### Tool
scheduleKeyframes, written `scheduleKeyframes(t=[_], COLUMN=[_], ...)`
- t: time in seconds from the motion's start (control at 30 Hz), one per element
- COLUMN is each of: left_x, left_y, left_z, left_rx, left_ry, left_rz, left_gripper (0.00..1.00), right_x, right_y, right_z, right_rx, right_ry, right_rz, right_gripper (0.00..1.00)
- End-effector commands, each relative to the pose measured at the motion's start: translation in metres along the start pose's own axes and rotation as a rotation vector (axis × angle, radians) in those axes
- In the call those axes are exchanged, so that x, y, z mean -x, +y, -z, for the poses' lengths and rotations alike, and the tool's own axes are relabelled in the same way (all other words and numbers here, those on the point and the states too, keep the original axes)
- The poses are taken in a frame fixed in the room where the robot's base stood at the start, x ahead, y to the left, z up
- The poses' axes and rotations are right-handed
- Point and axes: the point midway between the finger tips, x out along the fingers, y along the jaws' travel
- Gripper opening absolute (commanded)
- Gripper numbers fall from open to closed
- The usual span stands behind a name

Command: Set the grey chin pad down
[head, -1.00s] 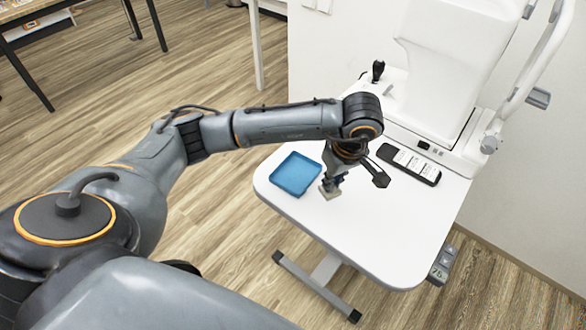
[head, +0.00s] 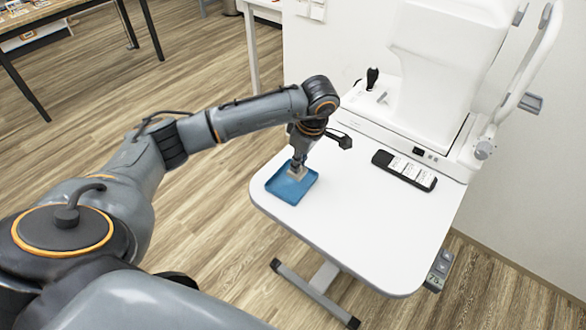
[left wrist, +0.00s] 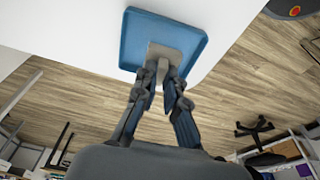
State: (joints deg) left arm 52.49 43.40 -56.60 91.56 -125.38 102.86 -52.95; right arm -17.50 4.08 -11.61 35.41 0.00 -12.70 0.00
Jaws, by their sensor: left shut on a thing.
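The grey chin pad (head: 297,173) is small and pale grey. My left gripper (head: 298,166) is shut on it, over the blue tray (head: 276,190). In the left wrist view the chin pad (left wrist: 162,56) sits between the fingertips of my left gripper (left wrist: 162,74), in front of the tray's blue floor (left wrist: 143,32). I cannot tell whether the pad touches the tray floor. The fingers hide part of the pad. My right gripper is not in view.
The tray lies near the left edge of the white table (head: 365,230). A white instrument (head: 430,80) with a joystick (head: 372,78) stands at the back. A black device with white labels (head: 404,171) lies before it. The table's front and middle are clear.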

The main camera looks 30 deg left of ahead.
Motion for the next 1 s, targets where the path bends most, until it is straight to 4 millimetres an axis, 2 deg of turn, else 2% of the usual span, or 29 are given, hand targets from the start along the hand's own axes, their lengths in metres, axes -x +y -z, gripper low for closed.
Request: scheduleKeyframes(t=[0.33, 0.5, 0.87, 0.9, 0.97, 1.0], left_x=[-0.028, -0.051, -0.059, -0.057, -0.057, -0.057], left_y=[0.0, 0.0, 0.001, 0.001, 0.001, 0.001], left_z=[0.015, 0.007, 0.006, 0.007, 0.007, 0.007], left_rx=[0.002, 0.0, 0.0, 0.0, 0.0, 0.0], left_ry=[0.0, -0.002, 0.0, -0.001, -0.001, -0.001], left_rz=[0.001, 0.002, -0.002, -0.002, -0.002, -0.002], left_gripper=[0.0, 0.0, 0.0, 0.18, 0.3, 0.33], right_x=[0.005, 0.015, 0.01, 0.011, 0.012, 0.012], right_y=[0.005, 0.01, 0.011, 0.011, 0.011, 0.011], right_z=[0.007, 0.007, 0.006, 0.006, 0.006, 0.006], right_rx=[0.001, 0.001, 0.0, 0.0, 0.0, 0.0], right_ry=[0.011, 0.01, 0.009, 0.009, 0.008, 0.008], right_rz=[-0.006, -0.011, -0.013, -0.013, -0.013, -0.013], right_gripper=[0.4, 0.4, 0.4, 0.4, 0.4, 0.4])
